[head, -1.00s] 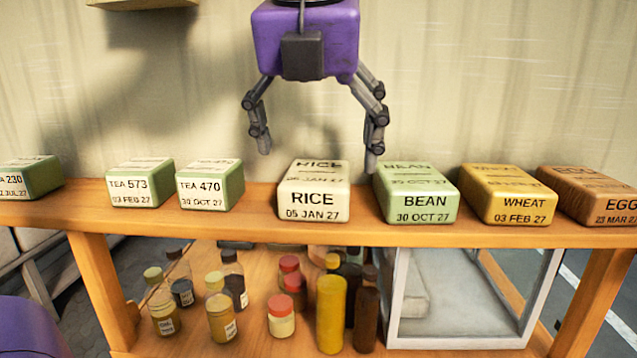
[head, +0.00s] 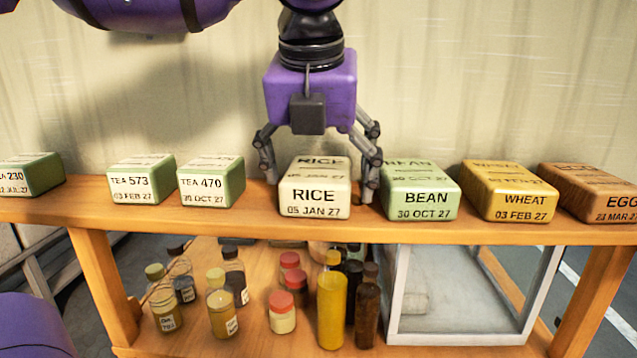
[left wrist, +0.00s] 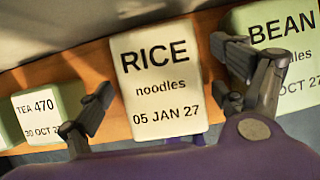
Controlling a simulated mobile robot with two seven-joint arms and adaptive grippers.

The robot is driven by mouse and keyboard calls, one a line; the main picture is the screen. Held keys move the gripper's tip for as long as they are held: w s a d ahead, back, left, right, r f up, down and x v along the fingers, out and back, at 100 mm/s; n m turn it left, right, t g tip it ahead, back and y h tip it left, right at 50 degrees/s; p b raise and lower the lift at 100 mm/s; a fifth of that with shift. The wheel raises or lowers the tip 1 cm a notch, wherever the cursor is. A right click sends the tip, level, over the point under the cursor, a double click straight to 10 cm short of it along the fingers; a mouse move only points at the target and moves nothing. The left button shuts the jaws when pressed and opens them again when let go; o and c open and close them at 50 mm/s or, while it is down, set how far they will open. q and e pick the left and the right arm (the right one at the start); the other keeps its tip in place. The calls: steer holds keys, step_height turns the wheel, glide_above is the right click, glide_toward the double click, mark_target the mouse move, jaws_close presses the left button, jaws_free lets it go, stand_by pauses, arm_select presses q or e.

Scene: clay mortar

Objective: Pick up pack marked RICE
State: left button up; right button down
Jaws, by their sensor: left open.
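The cream pack marked RICE (head: 314,199) stands on the wooden shelf between the TEA 470 pack and the BEAN pack. It also shows in the left wrist view (left wrist: 160,85), where its label reads RICE, noodles, 05 JAN 27. My left gripper (head: 318,190) is open and points down over the pack, with one finger on each side of it. The right finger sits in the narrow gap between RICE and BEAN. In the left wrist view the fingers (left wrist: 165,95) are apart on both sides of the pack; I cannot tell whether either touches it. My right gripper is not in view.
The green BEAN pack (head: 425,199) stands close on the right. The green TEA 470 pack (head: 208,190) is on the left with a wider gap. WHEAT (head: 512,200) and EGG (head: 595,195) packs stand farther right. Bottles and jars (head: 282,312) fill the lower shelf.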

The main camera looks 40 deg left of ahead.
arm_select(q)
steer(key=shift+f, duration=0.15)
steer(key=c, duration=1.4)
